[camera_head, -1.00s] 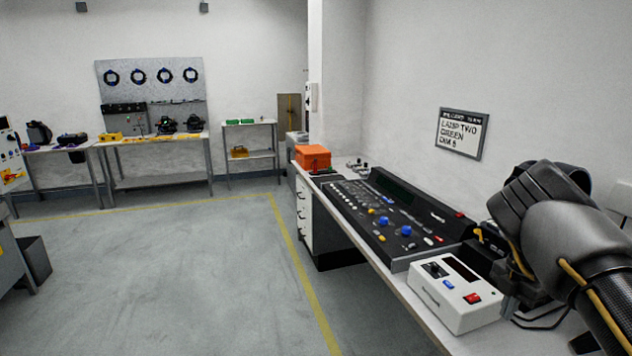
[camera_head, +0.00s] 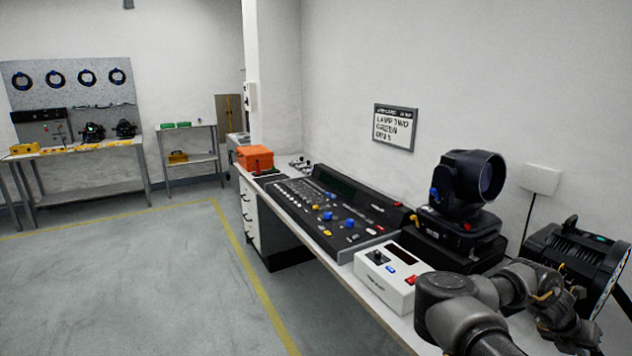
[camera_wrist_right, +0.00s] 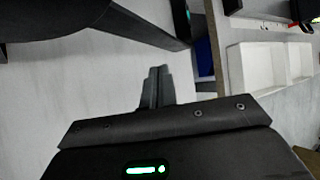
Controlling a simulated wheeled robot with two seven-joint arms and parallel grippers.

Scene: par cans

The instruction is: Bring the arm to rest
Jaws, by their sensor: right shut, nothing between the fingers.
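My right arm (camera_head: 468,306) reaches in from the lower right in the head view, over the near end of the long desk (camera_head: 378,308). Its gripper fingers cannot be made out there. In the right wrist view my right gripper (camera_wrist_right: 157,72) is shut and empty, its two fingers together over a pale surface. A dark object fills the upper left of that view, apart from the fingertips. My left gripper is in neither view.
The desk carries a lighting console (camera_head: 330,215), a white control box (camera_head: 388,275), a black moving-head lamp (camera_head: 465,185) and a black par can (camera_head: 575,260). An orange case (camera_head: 254,158) stands at its far end. A wall sign (camera_head: 395,127) hangs above. The floor at left is clear.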

